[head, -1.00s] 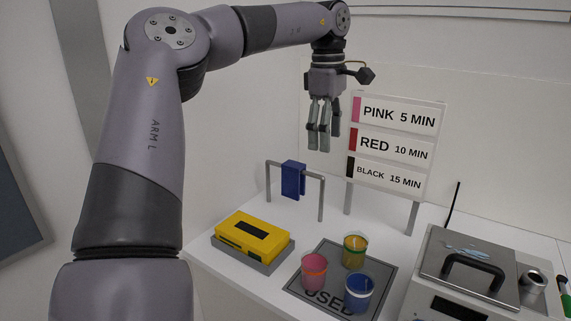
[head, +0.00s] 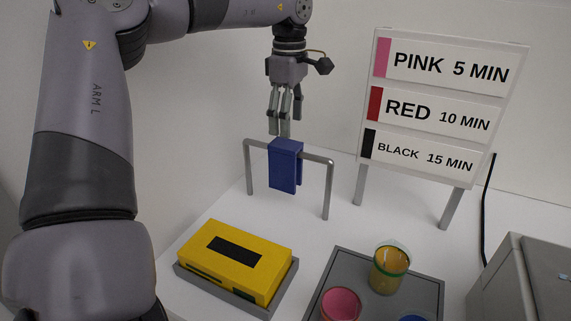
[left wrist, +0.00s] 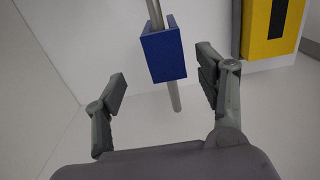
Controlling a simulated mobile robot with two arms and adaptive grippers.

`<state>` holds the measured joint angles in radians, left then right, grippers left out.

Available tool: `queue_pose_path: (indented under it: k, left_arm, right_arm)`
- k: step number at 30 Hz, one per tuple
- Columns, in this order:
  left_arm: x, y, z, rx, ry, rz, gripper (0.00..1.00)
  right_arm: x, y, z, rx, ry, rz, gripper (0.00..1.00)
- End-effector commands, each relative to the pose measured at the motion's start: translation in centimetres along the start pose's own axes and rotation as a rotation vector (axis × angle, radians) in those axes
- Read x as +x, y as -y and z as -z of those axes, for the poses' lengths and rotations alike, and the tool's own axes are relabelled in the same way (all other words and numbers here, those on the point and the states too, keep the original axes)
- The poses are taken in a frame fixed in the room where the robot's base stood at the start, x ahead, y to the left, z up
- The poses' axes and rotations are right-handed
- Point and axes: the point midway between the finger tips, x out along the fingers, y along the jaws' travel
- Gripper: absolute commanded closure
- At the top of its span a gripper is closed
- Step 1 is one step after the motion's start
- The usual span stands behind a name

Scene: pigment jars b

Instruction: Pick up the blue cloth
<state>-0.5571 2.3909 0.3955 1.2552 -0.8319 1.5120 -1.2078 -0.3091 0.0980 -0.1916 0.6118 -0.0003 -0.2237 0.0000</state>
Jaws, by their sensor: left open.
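The blue cloth (head: 285,166) hangs folded over the bar of a grey metal rail (head: 327,190) on the white table. My left gripper (head: 284,130) points down just above the cloth in the head view. In the left wrist view the cloth (left wrist: 163,54) lies ahead of the left gripper (left wrist: 163,84), between the lines of its two spread fingers. The gripper is open and empty, and I see no contact with the cloth. My right gripper is in neither view.
A yellow box (head: 236,258) on a grey base stands in front of the rail. A dark tray (head: 430,290) holds pink, yellow and blue cups. A sign board (head: 440,110) on two posts stands right of the rail. A grey machine (head: 535,275) is at the right edge.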

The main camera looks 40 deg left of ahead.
Motion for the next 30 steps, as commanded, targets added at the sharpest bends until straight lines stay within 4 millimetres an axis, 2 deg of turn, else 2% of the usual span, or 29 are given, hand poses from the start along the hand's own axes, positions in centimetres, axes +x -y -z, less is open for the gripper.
queue_pose_path:
  k: [1,4,11,14,21,24,30]
  left_arm:
    - [1.2,0.1,0.1,0.001,0.000,0.005,0.35]
    - [3.1,0.1,0.0,0.000,0.001,0.004,0.35]
    - [5.3,0.0,0.0,0.000,0.000,0.001,0.35]
    - [5.9,0.2,0.1,0.000,0.001,0.002,0.35]
    - [9.4,0.8,0.2,-0.001,-0.001,0.002,0.35]
    - [10.3,0.8,0.2,-0.001,0.000,0.000,0.35]
    - [10.6,0.7,0.2,-0.001,0.000,-0.002,0.35]
  right_arm:
    - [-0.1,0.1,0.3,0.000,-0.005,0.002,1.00]
    - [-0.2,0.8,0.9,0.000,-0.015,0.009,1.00]
    - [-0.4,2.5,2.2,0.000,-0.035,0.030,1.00]
    - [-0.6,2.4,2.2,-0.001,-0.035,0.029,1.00]
    - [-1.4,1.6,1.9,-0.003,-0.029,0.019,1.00]
    - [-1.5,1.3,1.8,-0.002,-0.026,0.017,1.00]
    - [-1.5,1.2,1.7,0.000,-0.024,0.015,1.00]
